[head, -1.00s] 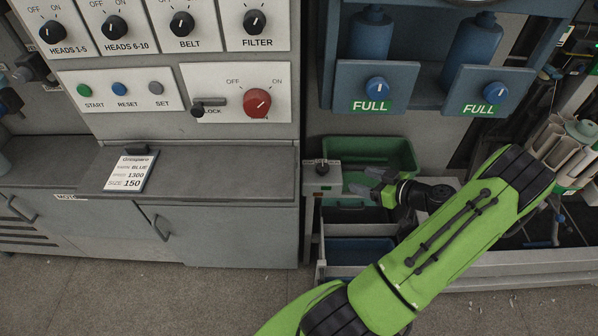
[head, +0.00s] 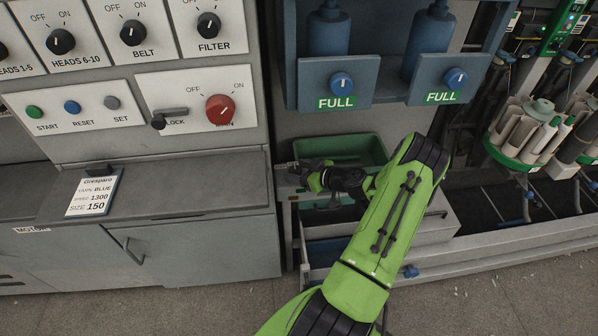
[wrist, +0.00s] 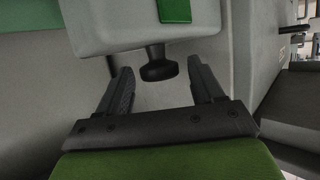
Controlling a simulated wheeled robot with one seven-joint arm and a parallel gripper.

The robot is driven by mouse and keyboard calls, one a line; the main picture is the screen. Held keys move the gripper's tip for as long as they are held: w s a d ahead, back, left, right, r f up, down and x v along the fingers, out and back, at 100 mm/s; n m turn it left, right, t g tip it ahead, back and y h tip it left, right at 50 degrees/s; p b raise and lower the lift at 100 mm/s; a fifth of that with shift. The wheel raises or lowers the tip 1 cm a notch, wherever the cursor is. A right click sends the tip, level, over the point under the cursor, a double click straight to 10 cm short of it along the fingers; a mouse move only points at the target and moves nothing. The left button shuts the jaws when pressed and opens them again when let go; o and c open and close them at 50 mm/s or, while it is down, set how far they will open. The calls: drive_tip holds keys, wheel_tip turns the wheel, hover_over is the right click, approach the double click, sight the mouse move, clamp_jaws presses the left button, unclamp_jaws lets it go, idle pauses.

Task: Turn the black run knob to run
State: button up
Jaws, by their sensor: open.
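The black run knob (wrist: 159,70) sticks out of a light grey box (wrist: 150,25) with a green label (wrist: 175,10) in the wrist view. My gripper (wrist: 162,78) is open, with one finger on each side of the knob and a gap at both sides. The knob's tip is roughly level with the fingertips. Its setting cannot be read from here. In the head view my gripper (head: 290,168) is at the small grey box left of the green bin and hides the knob there.
A green bin (head: 372,152) is just behind my wrist. To the left are the grey cabinet (head: 200,240) and panels with the red main knob (head: 220,110) and several black knobs. Blue units (head: 341,84) marked FULL hang above. Cone holders (head: 520,150) stand at the right.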

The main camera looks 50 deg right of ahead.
drive_tip(key=c, duration=1)
